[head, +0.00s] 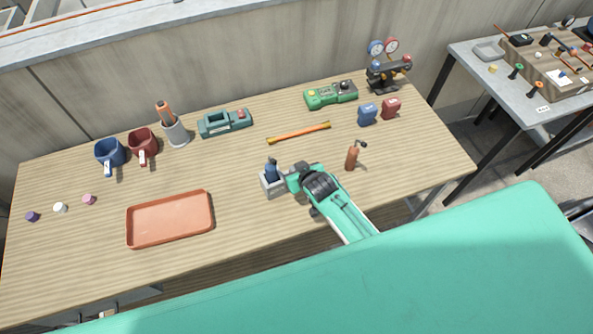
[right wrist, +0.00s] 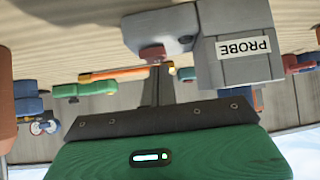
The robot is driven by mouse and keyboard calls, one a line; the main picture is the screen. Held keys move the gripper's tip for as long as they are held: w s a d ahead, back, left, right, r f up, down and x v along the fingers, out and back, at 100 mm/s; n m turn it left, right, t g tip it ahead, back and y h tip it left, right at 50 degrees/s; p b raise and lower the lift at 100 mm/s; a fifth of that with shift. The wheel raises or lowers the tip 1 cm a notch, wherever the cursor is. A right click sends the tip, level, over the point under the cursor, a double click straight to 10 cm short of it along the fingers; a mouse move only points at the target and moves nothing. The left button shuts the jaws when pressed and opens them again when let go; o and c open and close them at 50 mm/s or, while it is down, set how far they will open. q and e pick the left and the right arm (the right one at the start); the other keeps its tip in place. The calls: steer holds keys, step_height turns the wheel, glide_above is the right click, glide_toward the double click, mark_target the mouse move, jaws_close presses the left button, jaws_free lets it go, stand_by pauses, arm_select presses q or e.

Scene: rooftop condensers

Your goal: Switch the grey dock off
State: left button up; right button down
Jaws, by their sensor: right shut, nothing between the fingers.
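The grey dock (head: 267,187) stands near the table's front edge, and a dark blue handheld piece (head: 271,169) sits upright in it. In the right wrist view, which is upside down, the dock (right wrist: 238,70) bears a white PROBE label. A smaller grey block (right wrist: 160,30) on its side carries a red button or rocker (right wrist: 152,53). My right gripper (right wrist: 157,80) is shut and empty, its fingertips close to the red part; I cannot tell if they touch. In the head view my right gripper (head: 289,182) is just right of the dock. My left gripper is not in view.
An orange tray (head: 170,218) lies to the left. An orange bar (head: 298,132), a green device (head: 330,94) and a teal device (head: 224,122) lie behind. The table's middle is mostly clear.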

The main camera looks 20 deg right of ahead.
steer(key=shift+w+a+r, duration=0.1)
steer(key=shift+w+r, duration=0.05)
steer(key=shift+w, duration=0.35)
steer(key=shift+r, duration=0.15)
steer(key=shift+r+p, duration=0.25)
steer(key=shift+p, duration=0.2)
steer(key=r+p, duration=0.4)
steer(key=shift+w+r, duration=0.1)
steer(key=shift+w, duration=0.15)
steer(key=shift+s+b, duration=0.55)
steer(key=shift+b, duration=0.15)
steer(key=s+r+b, duration=0.1)
steer(key=s+r, duration=0.4)
steer(key=r, duration=0.2)
steer(key=shift+d+b, duration=0.35)
steer(key=shift+d, duration=0.1)
